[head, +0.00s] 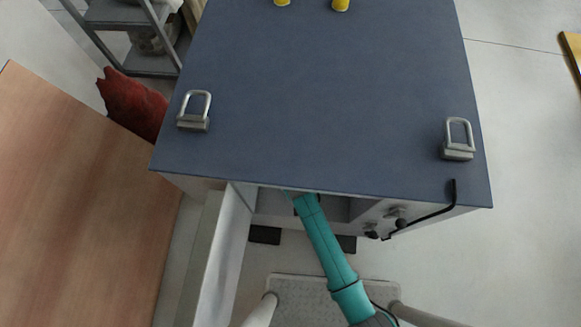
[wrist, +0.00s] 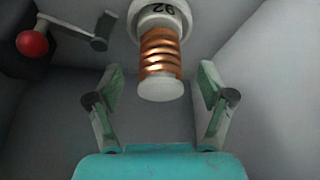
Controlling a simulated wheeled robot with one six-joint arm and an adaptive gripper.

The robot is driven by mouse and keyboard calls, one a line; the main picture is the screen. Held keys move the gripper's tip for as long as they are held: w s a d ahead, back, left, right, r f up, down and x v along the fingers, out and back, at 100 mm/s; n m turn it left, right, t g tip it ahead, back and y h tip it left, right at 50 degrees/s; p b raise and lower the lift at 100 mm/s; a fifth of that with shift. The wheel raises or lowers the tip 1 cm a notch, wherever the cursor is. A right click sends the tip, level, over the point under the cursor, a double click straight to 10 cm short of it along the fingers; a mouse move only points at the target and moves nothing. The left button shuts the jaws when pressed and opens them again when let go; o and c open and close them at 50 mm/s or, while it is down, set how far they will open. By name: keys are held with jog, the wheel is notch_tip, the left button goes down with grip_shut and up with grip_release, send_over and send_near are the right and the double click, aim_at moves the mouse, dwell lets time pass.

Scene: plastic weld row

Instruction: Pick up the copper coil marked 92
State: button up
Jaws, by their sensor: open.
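The copper coil (wrist: 160,52) shows in the wrist view at top centre. It has copper windings, a pale end cap (wrist: 160,88) and a white collar with "92" on it, upside down in the picture. My gripper (wrist: 159,76) is open, with one finger to each side of the coil and a visible gap on both sides. The coil's end lies between the fingers in the picture; how deep it sits between them I cannot tell. In the head view, my arm reaches into the open front of a blue-topped cabinet (head: 320,110), which hides the gripper and coil.
A lever with a red ball knob (wrist: 32,43) is at upper left in the wrist view. Pale walls surround the gripper. In the head view, an open door (head: 222,260) stands left of my arm, and a black bent rod (head: 430,215) and knobs are to the right.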

jog(key=shift+x, duration=2.2)
grip_shut()
jog(key=shift+r, duration=0.1)
